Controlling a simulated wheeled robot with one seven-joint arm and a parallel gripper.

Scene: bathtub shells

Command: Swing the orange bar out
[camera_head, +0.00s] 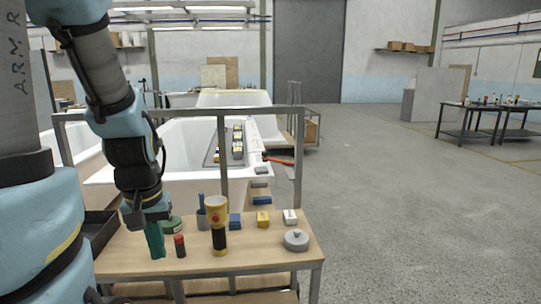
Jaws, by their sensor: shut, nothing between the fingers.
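The orange bar (278,161) shows as a short orange-red strip with a dark end, at the right end of the white bathtub shell (185,135), beside a frame post. Its far end and its mounting are too small to tell. My gripper (148,222) points down at the left, over the wooden bench and close to a green object (155,240). It is shut with nothing held, well to the left of the orange bar and nearer to me. My arm hides part of the tub.
The wooden bench (262,258) holds a yellow-and-black torch (218,226), a red cylinder (180,245), a grey round tin (296,240) and small blocks. A grey metal frame (224,160) stands between bench and tub. Open floor (420,220) lies right.

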